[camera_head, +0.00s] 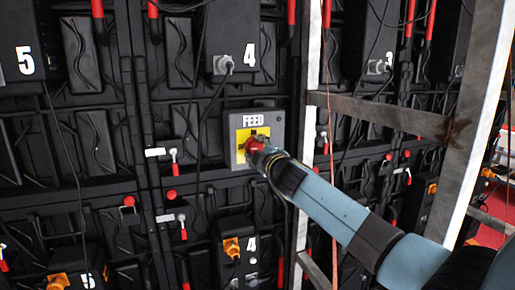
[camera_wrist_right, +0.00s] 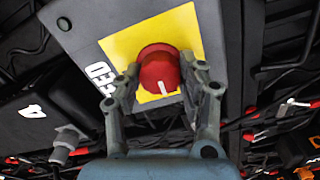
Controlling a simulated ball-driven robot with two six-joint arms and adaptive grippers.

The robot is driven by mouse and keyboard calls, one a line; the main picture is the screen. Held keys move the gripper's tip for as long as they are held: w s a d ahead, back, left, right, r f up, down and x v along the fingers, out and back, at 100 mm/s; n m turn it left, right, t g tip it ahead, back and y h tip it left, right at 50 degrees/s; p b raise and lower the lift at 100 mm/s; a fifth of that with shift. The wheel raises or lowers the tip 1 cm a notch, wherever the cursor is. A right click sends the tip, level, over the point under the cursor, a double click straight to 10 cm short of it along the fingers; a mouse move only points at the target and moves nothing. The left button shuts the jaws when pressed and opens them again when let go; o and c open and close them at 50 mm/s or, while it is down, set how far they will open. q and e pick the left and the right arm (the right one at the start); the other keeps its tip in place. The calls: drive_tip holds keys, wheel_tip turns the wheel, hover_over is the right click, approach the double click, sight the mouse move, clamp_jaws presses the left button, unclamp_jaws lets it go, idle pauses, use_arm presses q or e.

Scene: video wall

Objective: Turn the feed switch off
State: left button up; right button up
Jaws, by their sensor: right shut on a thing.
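The feed switch is a red rotary knob (camera_wrist_right: 158,68) on a yellow plate (camera_head: 241,139). The plate sits on a grey box (camera_head: 276,124) marked FEED, fixed to the black panel wall. My right gripper (camera_head: 258,150) is at the knob and hides most of it in the head view. In the right wrist view my right gripper (camera_wrist_right: 165,85) has a finger on each side of the knob and is shut on it. A white mark shows on the knob's near face. My left gripper is not in view.
A rusty grey metal frame (camera_head: 380,117) with an upright post (camera_head: 478,130) stands to the right, close to my right arm. Black cables hang around the box. Red-handled latches (camera_head: 173,155) are on the wall to the left.

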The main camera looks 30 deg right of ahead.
drive_tip(key=shift+n, duration=0.4)
drive_tip(key=o, duration=1.2)
drive_tip(key=shift+c, duration=0.2)
drive_tip(key=v, duration=1.2)
drive_tip(key=shift+f, duration=0.1)
